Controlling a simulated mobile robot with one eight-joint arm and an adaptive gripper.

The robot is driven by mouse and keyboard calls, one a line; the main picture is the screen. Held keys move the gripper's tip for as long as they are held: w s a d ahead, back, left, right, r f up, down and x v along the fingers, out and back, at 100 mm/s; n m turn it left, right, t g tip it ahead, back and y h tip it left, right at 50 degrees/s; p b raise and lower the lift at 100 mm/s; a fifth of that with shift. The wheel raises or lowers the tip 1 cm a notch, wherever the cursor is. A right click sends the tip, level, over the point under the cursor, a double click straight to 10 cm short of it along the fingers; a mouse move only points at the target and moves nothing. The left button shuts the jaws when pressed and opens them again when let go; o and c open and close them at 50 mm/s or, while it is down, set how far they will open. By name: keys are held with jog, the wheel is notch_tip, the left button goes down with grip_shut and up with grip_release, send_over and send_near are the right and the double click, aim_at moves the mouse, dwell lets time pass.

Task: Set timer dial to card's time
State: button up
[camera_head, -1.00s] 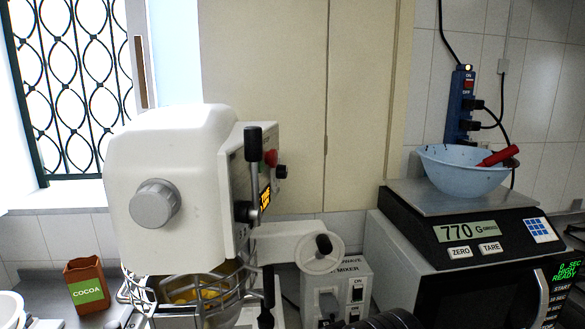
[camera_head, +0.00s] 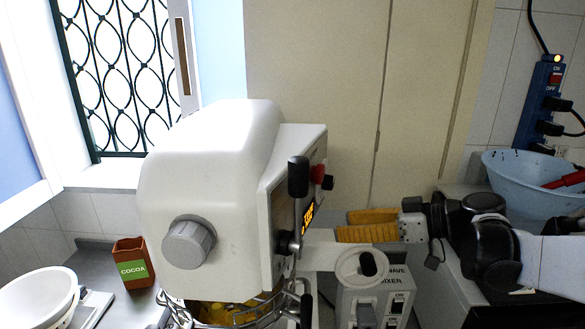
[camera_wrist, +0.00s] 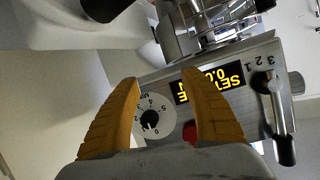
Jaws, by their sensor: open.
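The timer dial (camera_wrist: 150,119), a pale round face with numbers and a black centre knob, shows in the wrist view between my gripper's yellow fingers, apart from them. The knob's exact pointing is hard to read. In the head view a black knob (camera_head: 327,183) sticks out from the mixer head's right face. My gripper (camera_head: 345,225) is open and empty, right of the mixer head (camera_head: 208,160) and below that knob; its fingers also frame the wrist view (camera_wrist: 162,82). The lit yellow display (camera_wrist: 208,83) reads "SET" and digits starting 0.0, seen upside down. No time card shows.
A red button (camera_wrist: 190,132) lies close to the right finger in the wrist view. A speed lever (camera_wrist: 275,105) marked 1, 2, 3 stands beyond the display. A blue bowl (camera_head: 530,185), a cocoa box (camera_head: 132,265) and a white bowl (camera_head: 38,298) stand around the mixer.

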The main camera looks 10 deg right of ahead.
aim_at(333, 184)
jog(key=w+d+r+n+t+y+p, duration=0.2)
jog(key=d+r+n+y, duration=0.15)
jog(key=d+r, duration=0.3)
jog(key=shift+n, duration=0.35)
jog(key=x, duration=0.3)
jog(key=b+x, duration=0.1)
jog(key=x, duration=0.6)
jog(key=shift+d+f, duration=0.1)
jog(key=shift+f, duration=0.2)
grip_shut()
